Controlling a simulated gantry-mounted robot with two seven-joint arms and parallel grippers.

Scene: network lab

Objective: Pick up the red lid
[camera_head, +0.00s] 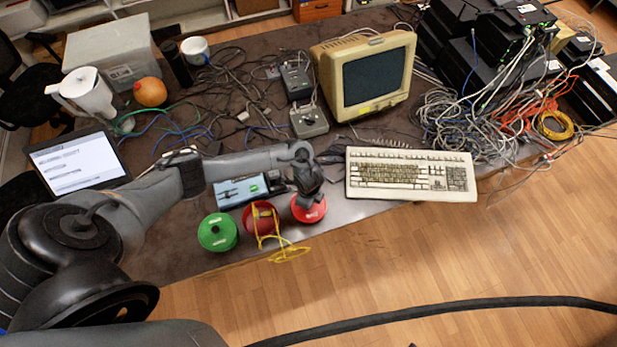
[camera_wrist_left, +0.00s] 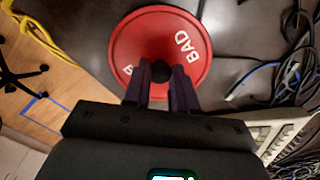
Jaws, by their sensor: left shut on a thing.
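The red lid (camera_head: 309,213) is a round disc near the table's front edge, just right of the red container. In the left wrist view the lid (camera_wrist_left: 135,47) shows white lettering reading "BAD" and a dark knob at its centre. My left gripper (camera_head: 308,196) is over the lid. In the left wrist view the fingers (camera_wrist_left: 161,76) are closed on the lid's knob. I cannot tell whether the lid touches the table. My right gripper is not in view.
A red container (camera_head: 260,220) with a yellow cable (camera_head: 288,253) and a green-lidded container (camera_head: 217,232) stand to the left. A keyboard (camera_head: 411,174) lies to the right. Cables clutter the table further back.

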